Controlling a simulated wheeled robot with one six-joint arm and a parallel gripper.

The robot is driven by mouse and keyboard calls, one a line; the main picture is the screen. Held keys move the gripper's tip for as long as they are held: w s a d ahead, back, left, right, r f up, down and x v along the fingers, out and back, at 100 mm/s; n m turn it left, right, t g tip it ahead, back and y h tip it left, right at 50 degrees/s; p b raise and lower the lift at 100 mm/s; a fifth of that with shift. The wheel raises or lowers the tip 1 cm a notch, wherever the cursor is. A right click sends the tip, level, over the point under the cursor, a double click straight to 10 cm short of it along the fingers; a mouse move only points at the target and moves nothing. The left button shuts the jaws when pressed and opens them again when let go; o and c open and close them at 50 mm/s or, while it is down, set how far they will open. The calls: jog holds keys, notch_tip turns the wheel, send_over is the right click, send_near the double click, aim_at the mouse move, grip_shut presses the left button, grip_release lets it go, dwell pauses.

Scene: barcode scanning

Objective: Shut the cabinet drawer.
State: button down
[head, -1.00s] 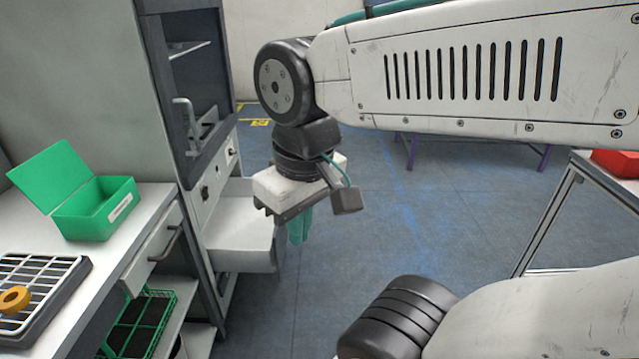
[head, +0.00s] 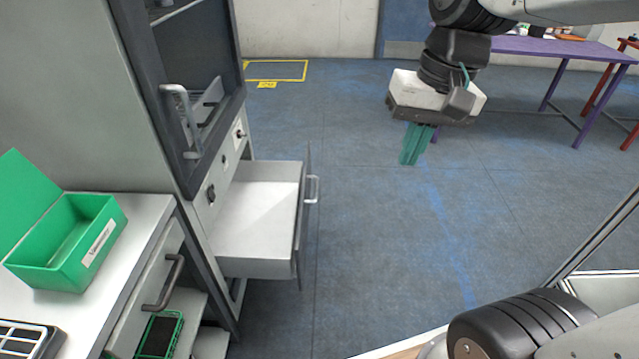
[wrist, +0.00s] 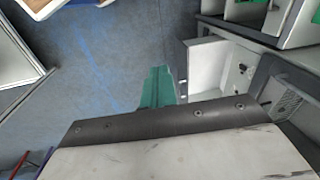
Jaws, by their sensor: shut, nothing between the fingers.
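The cabinet drawer (head: 255,225) is pulled out of the grey cabinet (head: 222,190) and looks empty. Its front panel (head: 302,225) faces right and carries a metal handle (head: 314,189). In the wrist view the open drawer (wrist: 207,68) lies right of the fingers. My gripper (head: 411,162) points down over the floor, to the right of the drawer front and apart from it. Its green fingers are together with nothing between them; they also show in the wrist view (wrist: 157,85).
A purple table (head: 560,48) stands at the back right. Bare floor (head: 370,230) lies between the cabinet and my gripper.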

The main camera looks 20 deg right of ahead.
jog(key=w+f+m+y, duration=0.2)
jog(key=w+f+m, duration=0.25)
jog(key=w, duration=0.95)
jog(key=w+f+m+y, duration=0.2)
jog(key=w+f+m, duration=0.3)
jog(key=w, duration=0.9)
jog(key=w+d+f+m+y, duration=0.1)
jog(key=w+d+f+m, duration=0.1)
jog(key=w+f, duration=0.5)
jog(key=w+d+f+m+y, duration=0.1)
jog(key=w+d+f+m, duration=0.2)
jog(key=f, duration=0.6)
jog(key=m+t+y, duration=0.1)
jog(key=m+t, duration=0.1)
jog(key=m, duration=0.3)
send_near(316, 194)
jog(key=r+x, duration=0.1)
jog(key=x, duration=0.3)
jog(key=shift+n, duration=0.25)
jog(key=a, duration=0.1)
jog(key=w+a, duration=0.1)
jog(key=a+f, duration=0.1)
jog(key=a, duration=0.1)
jog(key=shift+w+f, duration=0.1)
jog(key=shift+w, duration=0.15)
jog(key=shift+w+a, duration=0.2)
jog(key=shift+a, duration=0.25)
